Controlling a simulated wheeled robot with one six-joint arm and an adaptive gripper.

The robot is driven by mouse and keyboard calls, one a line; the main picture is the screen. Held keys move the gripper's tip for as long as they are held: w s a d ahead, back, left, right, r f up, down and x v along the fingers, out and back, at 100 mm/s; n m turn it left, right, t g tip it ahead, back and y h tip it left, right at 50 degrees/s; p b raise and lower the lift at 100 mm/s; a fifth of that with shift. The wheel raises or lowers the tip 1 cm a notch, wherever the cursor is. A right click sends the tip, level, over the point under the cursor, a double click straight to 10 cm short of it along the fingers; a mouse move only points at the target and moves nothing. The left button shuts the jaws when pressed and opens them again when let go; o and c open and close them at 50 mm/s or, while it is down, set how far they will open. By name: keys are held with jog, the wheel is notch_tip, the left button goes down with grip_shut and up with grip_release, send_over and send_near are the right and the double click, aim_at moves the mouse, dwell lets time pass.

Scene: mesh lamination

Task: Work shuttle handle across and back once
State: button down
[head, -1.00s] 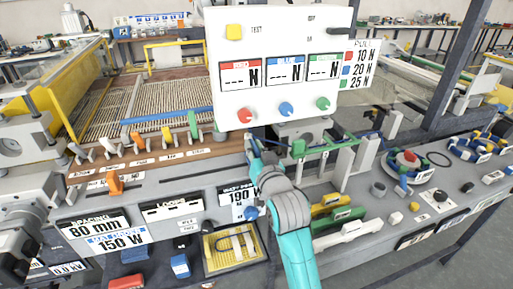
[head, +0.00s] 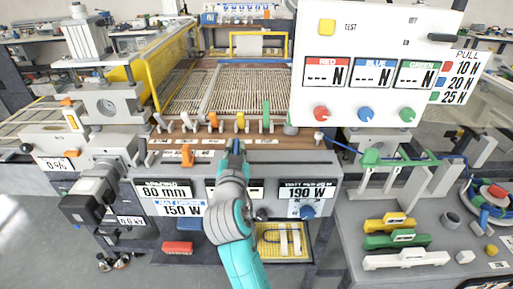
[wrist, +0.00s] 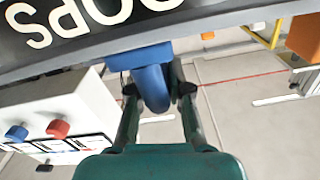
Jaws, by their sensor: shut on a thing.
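My gripper (head: 235,152) is at the front of the machine, in front of the long slotted front rail (head: 285,156), roughly midway along it. In the wrist view my gripper (wrist: 158,92) has its two fingers closed on either side of a blue handle (wrist: 153,85), which stands out from beneath the dark panel marked with upside-down "OOPS" letters. I take the blue handle to be the shuttle handle. In the head view my gripper and arm hide most of it. The bed of parallel wires (head: 255,88) lies behind the rail.
An orange lever (head: 187,155) stands on the rail to the left of my gripper. A row of coloured levers (head: 240,121) runs behind. The white test panel (head: 375,75) overhangs at right. A yellow tray (head: 282,251) sits low, and yellow, green and white tools (head: 400,240) lie right.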

jog(key=shift+a, duration=0.6)
jog(key=c, duration=1.1)
grip_release()
jog(key=shift+a, duration=0.15)
jog(key=shift+s, duration=0.2)
jog(key=s, duration=1.1)
jog(key=shift+s, duration=0.3)
jog(key=shift+w, duration=0.1)
